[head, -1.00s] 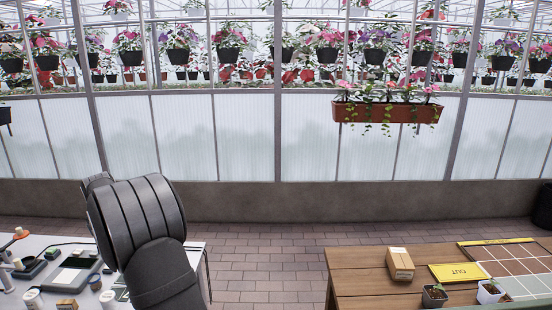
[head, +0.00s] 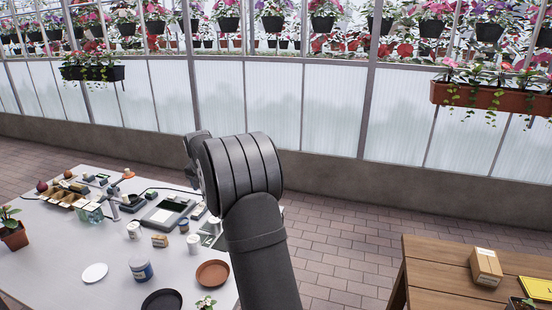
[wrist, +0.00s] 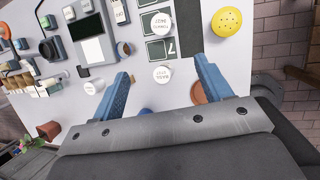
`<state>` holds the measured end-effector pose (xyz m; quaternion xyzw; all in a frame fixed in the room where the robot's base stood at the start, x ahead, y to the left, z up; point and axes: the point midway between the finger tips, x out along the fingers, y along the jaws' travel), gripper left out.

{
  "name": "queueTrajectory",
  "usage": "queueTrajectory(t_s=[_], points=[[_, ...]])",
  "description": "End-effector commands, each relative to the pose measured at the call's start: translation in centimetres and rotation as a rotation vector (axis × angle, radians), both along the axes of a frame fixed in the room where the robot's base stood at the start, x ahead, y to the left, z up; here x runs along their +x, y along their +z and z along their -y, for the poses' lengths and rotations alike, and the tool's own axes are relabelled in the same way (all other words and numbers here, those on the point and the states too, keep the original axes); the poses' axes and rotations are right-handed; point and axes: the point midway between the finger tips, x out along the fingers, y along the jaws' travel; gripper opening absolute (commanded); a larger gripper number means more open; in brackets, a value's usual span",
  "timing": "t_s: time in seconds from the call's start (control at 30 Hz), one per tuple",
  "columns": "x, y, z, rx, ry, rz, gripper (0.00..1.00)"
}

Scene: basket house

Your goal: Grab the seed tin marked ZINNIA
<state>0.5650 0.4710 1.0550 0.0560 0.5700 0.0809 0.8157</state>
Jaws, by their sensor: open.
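My gripper (wrist: 161,66) is open and empty above the white table, its two blue fingers apart in the wrist view. A white round lid (wrist: 162,75) with small dark lettering shows between the fingertips, and a second white lettered lid (wrist: 160,22) lies farther off. Another white round lid (wrist: 94,87) is left of the left finger. I cannot read ZINNIA on any of them. In the head view, white tins (head: 134,230) and (head: 193,243) stand on the table left of my arm, their labels too small to read. My gripper's fingers are hidden there.
A wooden table (head: 430,260) with a cardboard box (head: 486,267) stands right. Brick floor lies between.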

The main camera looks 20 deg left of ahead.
Motion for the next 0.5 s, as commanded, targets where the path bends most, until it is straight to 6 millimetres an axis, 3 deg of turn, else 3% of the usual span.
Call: queueTrajectory(t_s=[0.27,0.37,0.5], points=[[0.0,-0.3,-0.3,0.003,0.009,0.009,0.71],[-0.2,-1.5,-1.4,0.018,0.048,0.045,0.71],[-0.8,-4.5,-4.4,0.06,0.161,0.152,0.71]])
